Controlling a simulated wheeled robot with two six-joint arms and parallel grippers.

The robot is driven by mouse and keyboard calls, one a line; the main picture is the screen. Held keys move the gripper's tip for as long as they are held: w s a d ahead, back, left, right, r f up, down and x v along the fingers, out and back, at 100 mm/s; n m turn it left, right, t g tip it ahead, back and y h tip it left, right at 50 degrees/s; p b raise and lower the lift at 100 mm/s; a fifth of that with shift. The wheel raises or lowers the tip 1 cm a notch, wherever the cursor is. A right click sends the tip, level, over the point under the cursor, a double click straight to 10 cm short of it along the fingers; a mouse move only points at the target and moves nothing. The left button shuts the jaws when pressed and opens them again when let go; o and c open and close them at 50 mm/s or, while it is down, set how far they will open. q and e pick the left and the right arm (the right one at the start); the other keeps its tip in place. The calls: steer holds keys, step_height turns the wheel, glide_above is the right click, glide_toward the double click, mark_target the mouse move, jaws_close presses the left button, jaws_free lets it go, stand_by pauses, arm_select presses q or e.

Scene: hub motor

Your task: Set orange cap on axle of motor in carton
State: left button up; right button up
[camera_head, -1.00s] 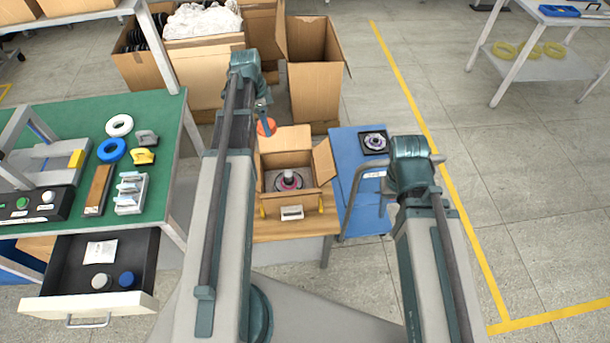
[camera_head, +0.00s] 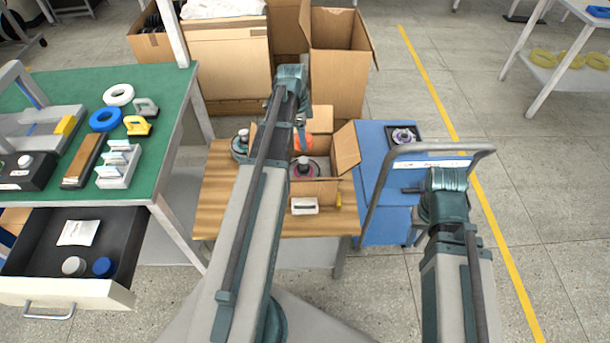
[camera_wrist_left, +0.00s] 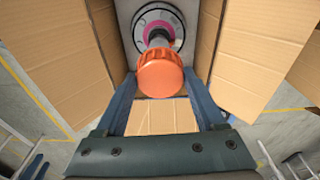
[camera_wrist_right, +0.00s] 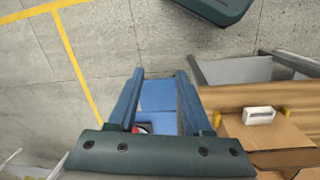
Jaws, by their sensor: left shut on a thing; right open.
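The orange cap (camera_wrist_left: 160,74) is held between the fingers of my left gripper (camera_wrist_left: 160,82), which is shut on it. In the head view the cap (camera_head: 302,146) shows above the carton, partly behind my left arm. The open carton (camera_head: 318,190) stands on the small wooden table. The motor (camera_head: 304,170) lies in it, with a dark axle standing up and a magenta ring. In the left wrist view the motor (camera_wrist_left: 158,24) is just beyond the cap, and the cap hides part of the axle. My right gripper (camera_wrist_right: 158,100) is open and empty, over the floor near the blue cart.
The carton's raised flaps (camera_wrist_left: 252,50) stand close on both sides of my left gripper. A blue cart (camera_head: 385,230) with another motor (camera_head: 403,136) stands to the right of the wooden table (camera_head: 218,195). A green workbench (camera_head: 70,180) with an open drawer is at left.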

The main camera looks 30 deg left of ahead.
mark_target(304, 160)
arm_select(q)
step_height(304, 160, down, 3)
steer(key=shift+f+b, duration=0.1)
steer(key=shift+b, duration=0.7)
arm_select(e)
step_height(304, 160, down, 3)
steer(key=shift+f, duration=0.1)
steer(key=shift+o, duration=1.3)
arm_select(q)
steer(key=shift+n, duration=0.7)
step_height(304, 160, up, 4)
steer(key=p, duration=0.4)
arm_select(e)
steer(key=o, duration=0.4)
step_height(304, 160, up, 4)
steer(key=shift+r, duration=0.15)
steer(key=shift+c, duration=0.2)
arm_select(q)
steer(key=shift+r+n+p, duration=0.3)
steer(key=shift+r+p, duration=0.05)
steer(key=shift+r, duration=0.05)
step_height(304, 160, down, 10)
steer(key=b, duration=1)
steer(key=shift+f, duration=0.15)
arm_select(e)
step_height(304, 160, down, 10)
steer(key=shift+r, duration=0.1)
arm_select(q)
steer(key=shift+f, duration=0.15)
steer(key=o, duration=1.3)
